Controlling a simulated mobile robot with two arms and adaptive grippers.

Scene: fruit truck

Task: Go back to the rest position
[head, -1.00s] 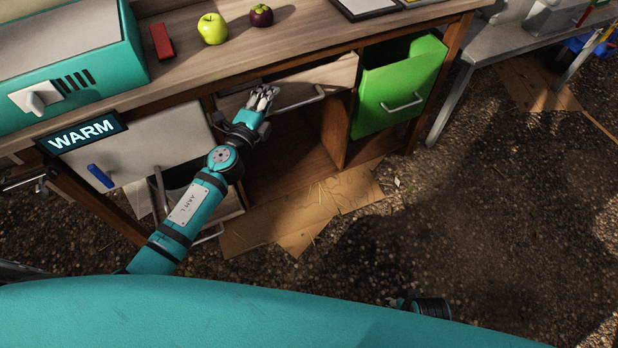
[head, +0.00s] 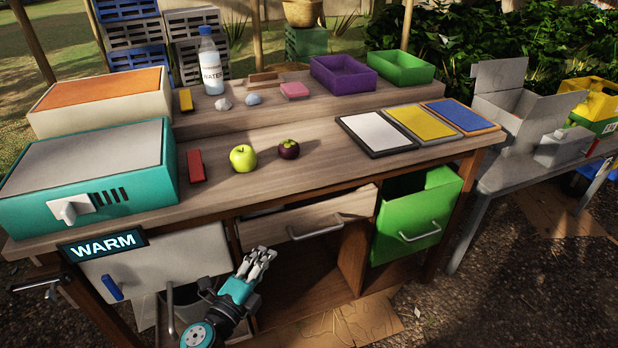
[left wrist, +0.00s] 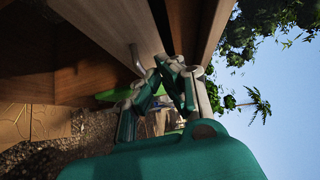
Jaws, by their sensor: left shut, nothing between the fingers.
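My left gripper (head: 262,256) is shut and empty in the head view. It is in front of the desk, just below and left of the wooden drawer (head: 310,222), which is pulled partly out. In the left wrist view the closed fingers (left wrist: 172,75) appear close to the drawer's front and its metal handle (left wrist: 136,58); I cannot tell whether they touch. My right gripper is not in view.
A green apple (head: 243,158), a mangosteen (head: 289,149) and a red block (head: 196,166) sit on the desktop. A green bin drawer (head: 420,215) is tilted out at right. A teal WARM box (head: 90,180) stands left.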

